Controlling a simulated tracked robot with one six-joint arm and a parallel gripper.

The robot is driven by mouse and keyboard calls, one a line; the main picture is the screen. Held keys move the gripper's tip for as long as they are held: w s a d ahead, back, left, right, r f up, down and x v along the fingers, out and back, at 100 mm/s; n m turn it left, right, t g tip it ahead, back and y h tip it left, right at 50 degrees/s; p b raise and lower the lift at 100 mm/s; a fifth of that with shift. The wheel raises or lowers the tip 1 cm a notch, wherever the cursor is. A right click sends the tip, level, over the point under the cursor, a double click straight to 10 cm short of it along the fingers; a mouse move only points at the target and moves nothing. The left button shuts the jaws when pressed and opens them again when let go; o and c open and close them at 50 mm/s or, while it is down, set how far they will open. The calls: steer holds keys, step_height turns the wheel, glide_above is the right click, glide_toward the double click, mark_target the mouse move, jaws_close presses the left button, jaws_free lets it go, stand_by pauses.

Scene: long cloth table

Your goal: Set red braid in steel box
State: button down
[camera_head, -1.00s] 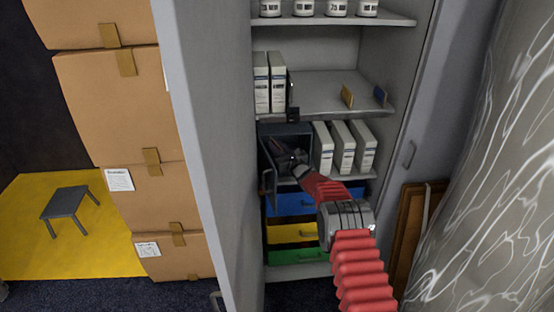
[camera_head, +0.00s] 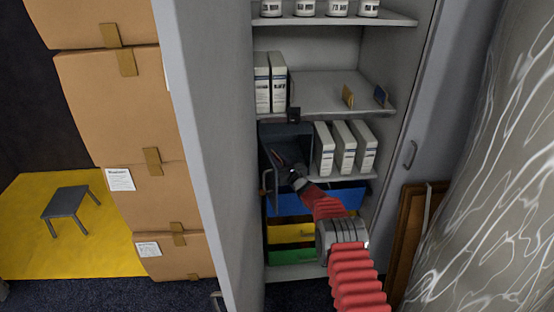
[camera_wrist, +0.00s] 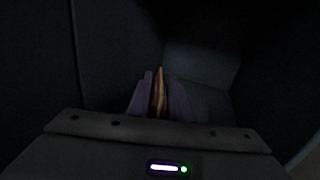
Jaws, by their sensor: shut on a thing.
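The steel box (camera_head: 292,130) is a dark grey box on a middle shelf of the cabinet, with its door (camera_head: 268,156) swung open at the left. My gripper (camera_head: 284,163) is at the box's open front, reaching in from below right. In the wrist view my gripper's fingers (camera_wrist: 158,90) are close together on a thin, orange-red thing, the red braid (camera_wrist: 160,88). Most of the braid is hidden between the fingers, and the view is dark. Dark walls surround the fingers there. I cannot tell whether the braid touches the box floor.
White binders (camera_head: 343,147) stand right of the box on the same shelf. More binders (camera_head: 269,82) stand on the shelf above. Blue, yellow and green drawers (camera_head: 292,232) lie below. The large cabinet door (camera_head: 207,120) and stacked cartons (camera_head: 118,110) are at the left.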

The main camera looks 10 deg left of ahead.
steer(key=shift+f, duration=0.1)
steer(key=c, duration=1.6)
jaws_free()
steer(key=shift+v, duration=6.05)
